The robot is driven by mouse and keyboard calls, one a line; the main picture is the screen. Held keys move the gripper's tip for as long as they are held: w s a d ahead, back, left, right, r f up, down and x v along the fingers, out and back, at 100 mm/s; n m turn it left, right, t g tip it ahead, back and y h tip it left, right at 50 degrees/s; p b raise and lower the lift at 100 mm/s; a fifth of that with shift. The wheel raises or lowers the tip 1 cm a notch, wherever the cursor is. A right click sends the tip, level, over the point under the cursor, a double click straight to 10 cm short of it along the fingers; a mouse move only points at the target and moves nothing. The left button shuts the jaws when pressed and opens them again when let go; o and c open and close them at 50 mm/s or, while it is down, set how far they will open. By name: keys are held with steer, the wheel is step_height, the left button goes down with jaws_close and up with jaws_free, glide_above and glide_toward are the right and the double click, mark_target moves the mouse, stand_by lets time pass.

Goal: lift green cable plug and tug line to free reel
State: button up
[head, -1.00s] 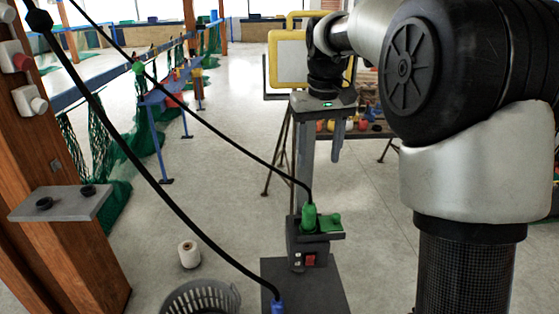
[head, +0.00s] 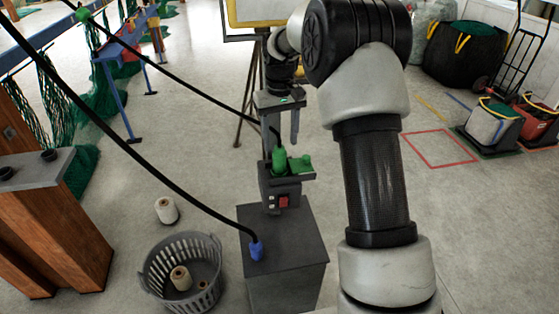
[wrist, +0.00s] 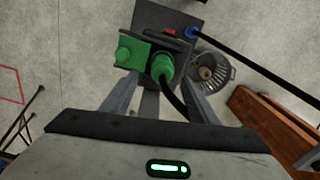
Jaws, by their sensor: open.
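The green cable plug (head: 279,158) stands upright in a socket on a grey box, with a black line (head: 190,95) running from it up to the left. A green flap (head: 300,163) sits beside it. In the wrist view, the plug (wrist: 162,68) and flap (wrist: 132,52) lie just beyond the fingers. My gripper (head: 281,128) is open, pointing down, above the plug, and holds nothing. In the wrist view, my gripper (wrist: 158,96) has its fingers spread either side of the line. I cannot tell which item is the reel.
A blue plug (head: 257,250) with a second black cable sits on the dark pedestal (head: 290,228). A grey basket (head: 150,265) holding spools stands left, near a white spool (head: 166,209). A wooden post stands at far left. Floor at right is clear up to bags and bins.

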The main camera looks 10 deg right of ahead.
mark_target(280, 155)
steer(key=shift+s+a+f+p, duration=0.1)
steer(key=shift+s+f+p, duration=0.1)
steer(key=shift+f, duration=1.3)
steer(key=shift+s+a+f+p, duration=0.1)
steer(key=shift+f+p, duration=0.05)
steer(key=shift+f, duration=1.3)
jaws_close()
step_height(280, 155, up, 9)
steer(key=shift+f, duration=0.1)
steer(key=shift+s, duration=0.25)
steer(key=s+f+m, duration=0.1)
steer(key=s+f, duration=1)
steer(key=s, duration=0.4)
steer(key=shift+s+f+m, duration=0.15)
steer(key=shift+s+m, duration=0.05)
steer(key=shift+m, duration=0.2)
steer(key=shift+d, duration=0.1)
steer(key=shift+s+d+f+b, duration=0.3)
steer(key=shift+d+f+b, duration=0.2)
steer(key=shift+b, duration=0.05)
steer(key=shift+s+d+f+b, duration=0.25)
steer(key=shift+d+f+b, duration=0.25)
